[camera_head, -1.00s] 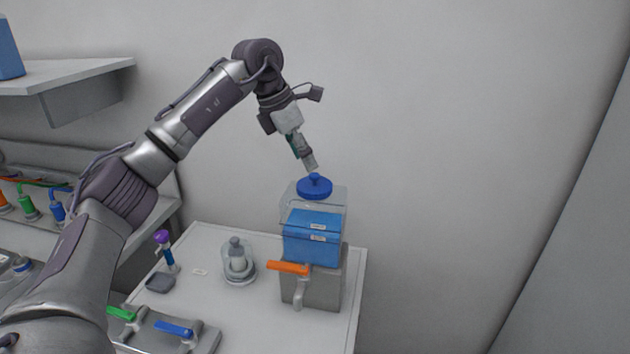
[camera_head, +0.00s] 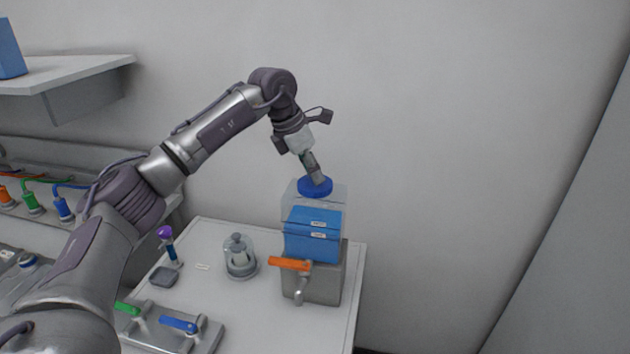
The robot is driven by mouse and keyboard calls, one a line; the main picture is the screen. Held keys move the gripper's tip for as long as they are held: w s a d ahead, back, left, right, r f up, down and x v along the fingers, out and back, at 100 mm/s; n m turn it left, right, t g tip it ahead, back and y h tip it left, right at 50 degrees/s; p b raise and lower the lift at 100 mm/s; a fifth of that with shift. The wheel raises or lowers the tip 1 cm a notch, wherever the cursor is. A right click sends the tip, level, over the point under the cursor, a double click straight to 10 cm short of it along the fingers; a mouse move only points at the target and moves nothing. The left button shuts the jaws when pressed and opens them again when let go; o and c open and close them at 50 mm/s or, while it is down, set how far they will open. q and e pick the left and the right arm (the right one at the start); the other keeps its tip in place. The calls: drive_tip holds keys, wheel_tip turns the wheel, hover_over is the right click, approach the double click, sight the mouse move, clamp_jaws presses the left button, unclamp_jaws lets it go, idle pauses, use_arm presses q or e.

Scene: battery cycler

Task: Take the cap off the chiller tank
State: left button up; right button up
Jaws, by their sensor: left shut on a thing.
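The chiller tank (camera_head: 313,234) stands on the right of the white table, a clear box with blue contents on a grey base. Its round blue cap (camera_head: 303,190) sits on top of the tank. My left gripper (camera_head: 318,181) reaches down from the upper left and is shut on the cap's knob, which the fingers hide. The cap looks level and in place on the tank. My right gripper is not in view.
An orange-handled tap (camera_head: 290,264) sticks out at the tank's front. A glass jar (camera_head: 240,262), a purple-topped piece (camera_head: 166,234) and a grey plate with green and blue levers (camera_head: 178,323) stand to the left. A shelf (camera_head: 70,73) juts out at upper left.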

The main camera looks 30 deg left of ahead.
use_arm(q)
drive_tip(key=shift+r, duration=0.1)
drive_tip(key=shift+r, duration=0.25)
drive_tip(key=r+b, duration=0.2)
drive_tip(key=r, duration=0.1)
drive_tip(key=shift+s+d+r, duration=0.1)
drive_tip(key=shift+d+r, duration=0.2)
drive_tip(key=shift+d, duration=0.05)
drive_tip(key=s+d+r+p, duration=0.1)
drive_tip(key=s+d+r, duration=0.4)
drive_tip(key=d+r, duration=0.4)
wheel_tip(320, 180, up, 2)
drive_tip(key=shift+s+d, duration=0.2)
drive_tip(key=shift+s, duration=0.2)
drive_tip(key=shift+f, duration=0.15)
